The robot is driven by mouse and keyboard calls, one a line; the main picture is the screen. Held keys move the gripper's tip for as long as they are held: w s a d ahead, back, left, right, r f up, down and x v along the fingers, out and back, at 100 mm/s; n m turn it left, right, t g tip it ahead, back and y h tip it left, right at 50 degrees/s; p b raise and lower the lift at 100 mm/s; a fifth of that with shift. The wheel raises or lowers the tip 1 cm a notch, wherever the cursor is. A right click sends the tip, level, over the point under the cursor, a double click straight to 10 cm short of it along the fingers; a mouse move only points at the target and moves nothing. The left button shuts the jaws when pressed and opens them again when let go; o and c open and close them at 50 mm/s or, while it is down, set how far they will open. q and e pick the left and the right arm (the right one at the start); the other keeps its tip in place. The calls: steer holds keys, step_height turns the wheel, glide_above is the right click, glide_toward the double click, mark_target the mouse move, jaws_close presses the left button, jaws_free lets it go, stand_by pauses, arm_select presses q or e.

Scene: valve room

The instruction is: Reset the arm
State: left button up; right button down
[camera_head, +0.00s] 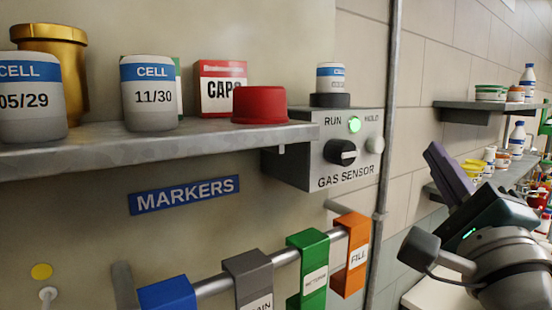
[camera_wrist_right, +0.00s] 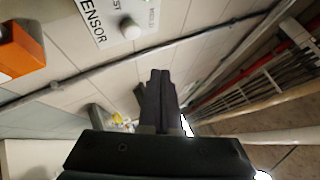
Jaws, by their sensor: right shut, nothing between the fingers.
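My right gripper (camera_head: 443,170) is raised at the right of the head view, pointing up and left, away from the shelf and the gas sensor. Its dark fingers are together and empty; they also show in the right wrist view (camera_wrist_right: 160,92). The grey gas sensor box (camera_head: 310,165) hangs at the right end of the shelf. Its black knob (camera_head: 340,152) sits below the RUN and HOLD labels, and a green light (camera_head: 354,124) glows between them. A small cell (camera_head: 330,78) stands on a black base on top of the box. My left gripper is not in view.
The shelf (camera_head: 220,137) carries two larger cells (camera_head: 150,95), a CAPS box (camera_head: 220,85), a red cap (camera_head: 259,105) and a gold jar (camera_head: 60,50). Coloured markers hang on a rail (camera_head: 286,257) below. Shelves with jars (camera_head: 490,107) stand behind my right arm.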

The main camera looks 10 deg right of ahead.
steer(key=s+a+f+n+g+y+p, duration=0.25)
steer(key=a+n+y, duration=0.2)
steer(key=n, duration=0.25)
steer(key=s+a+f+n+g+y+p, duration=0.1)
steer(key=s+a+f+n+g+y, duration=0.1)
steer(key=a+n+g+y, duration=0.3)
steer(key=s+a+f+n+g+y+p, duration=0.1)
steer(key=s+a+f+n+y, duration=0.15)
steer(key=a+n, duration=0.45)
steer(key=s+d+f+n+g+h+p, duration=0.1)
steer(key=s+d+f+n+g+h, duration=0.1)
steer(key=s, duration=0.7)
steer(key=s+d+f+n+g+h+p, duration=0.2)
steer(key=s+d+f+n+g+h, duration=0.1)
steer(key=s+n+g, duration=0.3)
steer(key=s+d+f+g, duration=0.1)
steer(key=s+g, duration=0.1)
steer(key=shift+s+d+p, duration=0.3)
steer(key=shift+s+d, duration=0.05)
steer(key=shift+d, duration=0.05)
steer(key=c, duration=1.6)
jaws_free()
